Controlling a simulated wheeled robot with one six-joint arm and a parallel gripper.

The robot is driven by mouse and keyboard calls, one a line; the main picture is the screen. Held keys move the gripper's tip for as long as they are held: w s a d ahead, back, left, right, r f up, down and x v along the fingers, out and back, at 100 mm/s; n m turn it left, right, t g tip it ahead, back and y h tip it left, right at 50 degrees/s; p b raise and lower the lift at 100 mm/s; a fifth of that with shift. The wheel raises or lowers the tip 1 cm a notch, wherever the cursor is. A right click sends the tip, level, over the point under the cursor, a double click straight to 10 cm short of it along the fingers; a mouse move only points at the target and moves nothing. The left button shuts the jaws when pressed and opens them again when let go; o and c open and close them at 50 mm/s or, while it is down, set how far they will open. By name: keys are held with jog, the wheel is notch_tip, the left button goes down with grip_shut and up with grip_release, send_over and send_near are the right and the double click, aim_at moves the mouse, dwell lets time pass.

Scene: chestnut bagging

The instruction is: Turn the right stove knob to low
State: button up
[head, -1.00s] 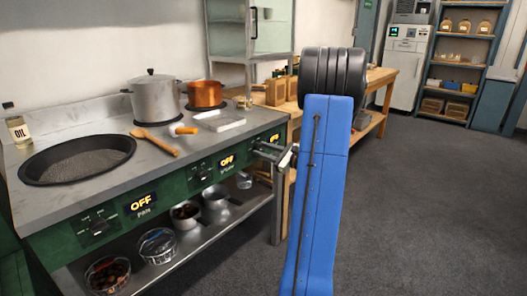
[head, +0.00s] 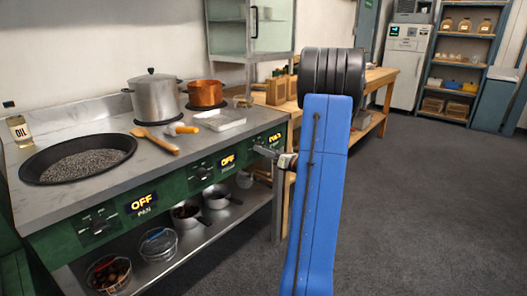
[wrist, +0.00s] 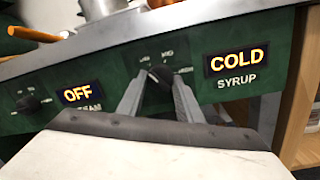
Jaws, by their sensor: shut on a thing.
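The right stove knob (wrist: 158,90) is dark and round, on the green front panel below small scale marks in the wrist view. The lit display (wrist: 236,61) beside it reads COLD, above the label SYRUP. My gripper (wrist: 157,98) has one finger on each side of the knob and is shut on it. The knob's pointer is too dark to read. In the head view my gripper (head: 260,151) reaches the panel's right end, just below the small right display (head: 275,138). The knob is hidden there by the fingers.
The middle display (head: 228,161) and left display (head: 141,203) read OFF. A steel pot (head: 153,98), copper pot (head: 205,93), wide pan (head: 78,166) and wooden spoon (head: 157,142) are on the counter (head: 185,158). The floor (head: 420,200) to the right is clear.

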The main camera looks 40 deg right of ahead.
jog(key=shift+m, duration=0.5)
jog(key=o, duration=1)
jog(key=shift+s, duration=0.15)
jog(key=s, duration=0.5)
jog(key=s+d+f, duration=0.1)
jog(key=s, duration=0.5)
jog(key=s+d, duration=0.1)
jog(key=s, duration=0.5)
jog(key=shift+d+f, duration=0.1)
jog(key=shift+f, duration=0.1)
